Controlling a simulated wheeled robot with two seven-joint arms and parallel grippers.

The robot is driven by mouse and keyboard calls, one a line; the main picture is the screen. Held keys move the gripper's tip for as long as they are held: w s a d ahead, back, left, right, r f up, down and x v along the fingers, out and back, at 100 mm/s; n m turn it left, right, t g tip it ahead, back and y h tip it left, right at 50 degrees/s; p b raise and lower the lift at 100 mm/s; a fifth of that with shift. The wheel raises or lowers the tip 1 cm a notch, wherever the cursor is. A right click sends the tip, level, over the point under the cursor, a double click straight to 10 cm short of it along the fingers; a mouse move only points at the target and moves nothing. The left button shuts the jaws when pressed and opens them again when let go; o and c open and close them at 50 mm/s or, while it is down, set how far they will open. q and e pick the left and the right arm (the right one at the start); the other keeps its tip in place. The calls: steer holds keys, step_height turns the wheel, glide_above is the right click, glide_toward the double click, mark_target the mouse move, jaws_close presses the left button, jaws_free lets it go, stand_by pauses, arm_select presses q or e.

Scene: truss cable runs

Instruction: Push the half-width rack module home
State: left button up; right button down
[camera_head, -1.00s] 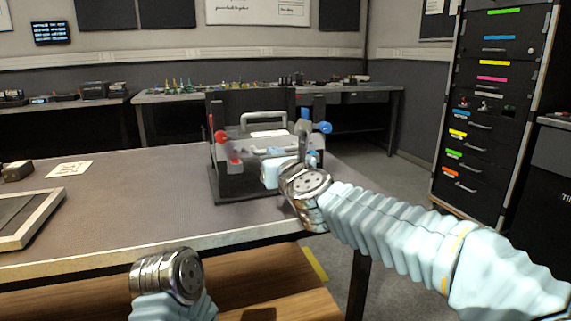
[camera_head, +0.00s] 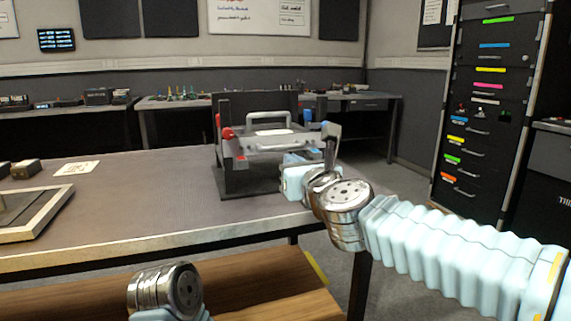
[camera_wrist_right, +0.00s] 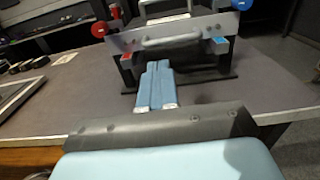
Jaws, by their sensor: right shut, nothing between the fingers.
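The rack module shows a grey front panel with a bar handle (camera_head: 282,147) in the head view. It sits in a dark upright rack frame (camera_head: 240,181) on the table. The panel and handle also show in the right wrist view (camera_wrist_right: 172,40). A red knob (camera_wrist_right: 98,29) is at its left and a blue knob (camera_wrist_right: 240,5) at its right. My right gripper (camera_wrist_right: 158,68) is shut and empty, its fingertips pointing at the front below the handle. Whether they touch anything is unclear. Only my left wrist shows at the head view's bottom; its gripper is out of view.
The table (camera_head: 130,205) is clear left of the frame. A framed tray (camera_head: 40,212), a card (camera_head: 77,168) and small blocks (camera_head: 24,169) lie at its left. A tall drawer cabinet (camera_head: 485,120) stands at right, and a cluttered bench (camera_head: 170,103) behind.

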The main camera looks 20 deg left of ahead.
steer(key=v, duration=0.5)
steer(key=shift+b, duration=0.3)
steer(key=w+d+f+n+g+h, duration=0.1)
steer(key=w+d+f+n, duration=0.2)
steer(key=f, duration=0.8)
steer(key=w+d+f+n+g+h, duration=0.2)
steer(key=d+f+n, duration=0.15)
steer(key=f, duration=0.65)
steer(key=w+d+f+n+g+h, duration=0.1)
steer(key=w+d+f+n, duration=0.2)
steer(key=f, duration=0.8)
steer(key=s+d+f+n+g+h, duration=0.1)
steer(key=s+d+f+n, duration=0.1)
steer(key=f, duration=0.4)
steer(key=s+d+f+n+g+h, duration=0.1)
steer(key=d+f+n, duration=0.2)
steer(key=f, duration=0.3)
steer(key=s+d+f+n+g, duration=0.25)
steer(key=s+f, duration=0.25)
steer(key=f, duration=0.3)
steer(key=s+d+f+n+g, duration=0.2)
steer(key=s+d+f+n, duration=0.2)
steer(key=s+f, duration=0.3)
steer(key=s+d+f+n+g, duration=0.3)
steer(key=s+f+n, duration=0.3)
steer(key=s, duration=0.7)
step_height(320, 180, down, 2)
steer(key=shift+d+f+g, duration=0.1)
steer(key=shift+d+g, duration=0.05)
steer(key=shift+g, duration=0.2)
